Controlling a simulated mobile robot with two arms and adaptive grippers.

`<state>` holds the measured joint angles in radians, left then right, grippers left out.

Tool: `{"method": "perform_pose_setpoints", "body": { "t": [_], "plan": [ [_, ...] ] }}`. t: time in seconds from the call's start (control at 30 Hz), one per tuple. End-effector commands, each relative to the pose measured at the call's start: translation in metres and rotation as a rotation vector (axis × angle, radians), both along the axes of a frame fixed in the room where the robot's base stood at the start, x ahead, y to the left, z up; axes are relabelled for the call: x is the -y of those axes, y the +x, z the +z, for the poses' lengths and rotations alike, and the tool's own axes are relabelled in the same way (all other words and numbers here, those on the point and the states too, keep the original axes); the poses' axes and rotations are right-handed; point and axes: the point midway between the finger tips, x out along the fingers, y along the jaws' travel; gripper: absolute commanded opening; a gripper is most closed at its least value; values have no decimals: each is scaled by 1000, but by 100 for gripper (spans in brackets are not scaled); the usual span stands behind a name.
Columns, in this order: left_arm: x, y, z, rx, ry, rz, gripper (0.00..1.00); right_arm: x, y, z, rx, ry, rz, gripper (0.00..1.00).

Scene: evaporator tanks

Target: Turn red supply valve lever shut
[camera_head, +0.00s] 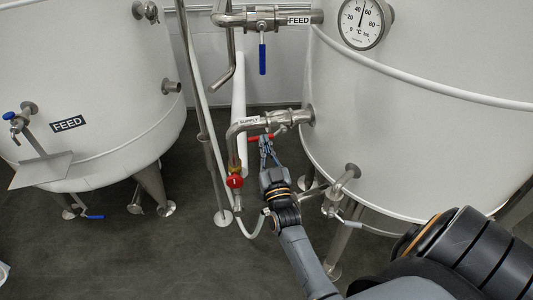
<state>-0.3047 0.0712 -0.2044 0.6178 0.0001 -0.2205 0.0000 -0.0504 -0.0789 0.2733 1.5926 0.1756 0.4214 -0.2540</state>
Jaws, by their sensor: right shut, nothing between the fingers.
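The red supply valve lever (253,138) sits just under the steel pipe labelled SUPPLY (249,121), at the left side of the right tank. My left gripper is not in view.
A round red knob (235,181) sits on the pipe below the supply valve. A FEED valve with a hanging blue lever (262,59) is above. The right tank (420,120) stands close beside my right arm. Another tank (80,60) stands left. Open floor lies at lower left.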

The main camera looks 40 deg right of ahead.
Motion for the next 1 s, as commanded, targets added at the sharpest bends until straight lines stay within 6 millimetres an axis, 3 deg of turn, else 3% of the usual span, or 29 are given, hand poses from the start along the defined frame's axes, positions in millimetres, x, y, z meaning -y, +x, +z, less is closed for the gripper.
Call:
{"method": "perform_pose_setpoints", "body": {
  "t": [0.23,0.3,0.5,1.0],
  "plan": [
    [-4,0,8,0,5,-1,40,19,47,21,0,-2,1,0],
    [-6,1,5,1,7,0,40,17,45,0,-8,1,1,0],
    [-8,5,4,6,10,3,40,17,45,-19,-4,1,3,0],
    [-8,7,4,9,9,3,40,17,45,-24,-3,-3,2,0]
  ]
}}
